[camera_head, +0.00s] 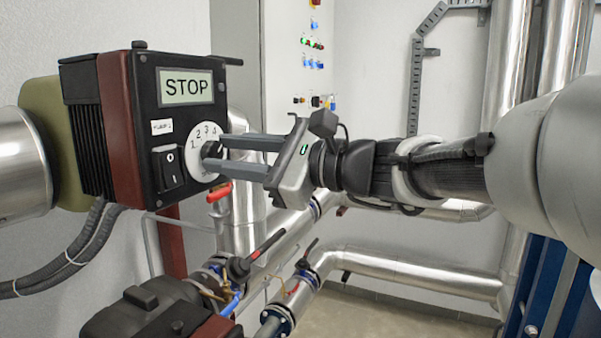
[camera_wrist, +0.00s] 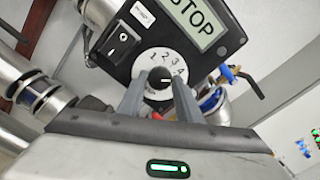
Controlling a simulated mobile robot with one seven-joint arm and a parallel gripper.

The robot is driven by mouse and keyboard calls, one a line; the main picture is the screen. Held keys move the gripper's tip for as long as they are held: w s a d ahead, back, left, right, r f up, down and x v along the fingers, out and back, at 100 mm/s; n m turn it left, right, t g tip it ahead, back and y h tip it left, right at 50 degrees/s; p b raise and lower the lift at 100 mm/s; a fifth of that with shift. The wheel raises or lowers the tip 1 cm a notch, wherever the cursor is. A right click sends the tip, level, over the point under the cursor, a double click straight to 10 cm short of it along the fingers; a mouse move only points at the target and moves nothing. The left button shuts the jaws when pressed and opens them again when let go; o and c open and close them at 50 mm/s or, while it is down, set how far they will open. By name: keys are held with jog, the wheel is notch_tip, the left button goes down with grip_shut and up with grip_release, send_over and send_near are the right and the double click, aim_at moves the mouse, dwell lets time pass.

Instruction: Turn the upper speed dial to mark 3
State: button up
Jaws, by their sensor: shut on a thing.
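The upper speed dial is a dark knob (camera_wrist: 158,79) on a round white plate (camera_head: 203,133) marked 1 to 4, on the front of a black and dark red drive box (camera_head: 119,120). My gripper (camera_head: 214,151) reaches in from the right, its two grey fingers on either side of the knob and shut on it. In the wrist view the fingers (camera_wrist: 158,82) flank the knob. A white pointer line on the knob points right in that view, toward the side of the 4; the exact mark is hard to tell. The fingers hide part of the plate.
Above the dial, a display (camera_head: 186,87) reads STOP. A black rocker switch (camera_head: 167,170) is left of the dial. A red-handled valve (camera_head: 220,192) sits just below my fingers. Pipes and a second pump (camera_head: 155,315) are lower down. A grey cabinet (camera_head: 290,70) stands behind.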

jog(key=n+b, duration=0.3)
jog(key=b, duration=0.2)
jog(key=n+b, duration=0.2)
jog(key=b, duration=0.1)
jog(key=shift+f+n, duration=0.3)
jog(key=shift+f, duration=0.05)
jog(key=n+b, duration=0.2)
jog(key=b, duration=0.1)
jog(key=shift+r+n, duration=0.15)
jog(key=shift+n, duration=0.25)
jog(key=shift+b, duration=0.4)
jog(key=shift+r+n, duration=0.15)
jog(key=shift+n, duration=0.25)
jog(key=o, duration=1)
jog(key=shift+o, duration=0.2)
